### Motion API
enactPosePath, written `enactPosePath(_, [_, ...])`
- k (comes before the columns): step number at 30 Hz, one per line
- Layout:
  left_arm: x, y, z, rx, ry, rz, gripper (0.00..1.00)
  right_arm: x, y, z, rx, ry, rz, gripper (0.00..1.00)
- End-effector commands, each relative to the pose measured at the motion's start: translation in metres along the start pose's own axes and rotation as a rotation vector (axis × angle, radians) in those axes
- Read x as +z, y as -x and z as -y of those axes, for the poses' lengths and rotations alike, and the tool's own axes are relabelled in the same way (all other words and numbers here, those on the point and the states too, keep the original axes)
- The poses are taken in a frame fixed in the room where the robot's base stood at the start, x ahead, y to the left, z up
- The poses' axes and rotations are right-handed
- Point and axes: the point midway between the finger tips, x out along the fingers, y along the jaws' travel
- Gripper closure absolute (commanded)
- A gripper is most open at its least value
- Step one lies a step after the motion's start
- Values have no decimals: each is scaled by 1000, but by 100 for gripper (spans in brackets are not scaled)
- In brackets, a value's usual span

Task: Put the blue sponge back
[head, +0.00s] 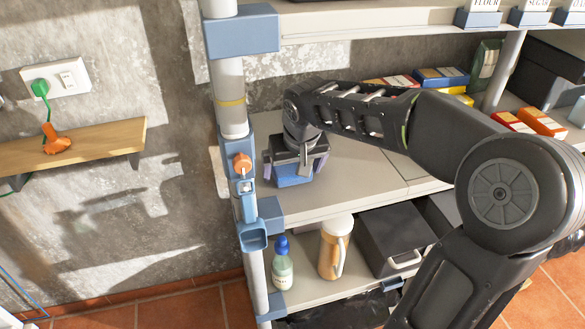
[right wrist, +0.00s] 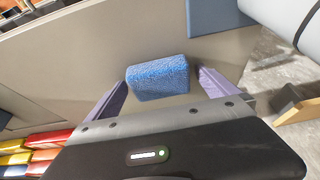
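The blue sponge (right wrist: 158,79) lies on the light middle shelf board (head: 355,180) near its left end. In the right wrist view it sits between the two spread purple fingers of my right gripper (right wrist: 165,88), with a gap visible on at least the right side. In the head view my right gripper (head: 296,168) points down over the sponge (head: 293,181) and partly hides it. My right gripper is open and does not appear closed on the sponge. My left gripper is not in view.
A shelf post (head: 229,95) with blue fittings and an orange clip (head: 242,163) stands left of the gripper. Colored boxes (head: 440,77) are at the back. The board right of the gripper is clear.

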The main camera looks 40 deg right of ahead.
Motion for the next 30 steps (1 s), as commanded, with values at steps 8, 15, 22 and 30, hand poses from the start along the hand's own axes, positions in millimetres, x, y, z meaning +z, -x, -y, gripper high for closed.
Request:
enactPosePath(8, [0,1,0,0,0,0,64,0,1,0,0,0,0,1])
enactPosePath(15, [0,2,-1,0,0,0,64,-2,19,0,-1,-1,-4,1])
enactPosePath(22, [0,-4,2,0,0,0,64,10,57,0,-1,-1,-3,1])
enactPosePath(30, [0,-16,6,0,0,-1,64,73,83,0,-1,-1,-5,1])
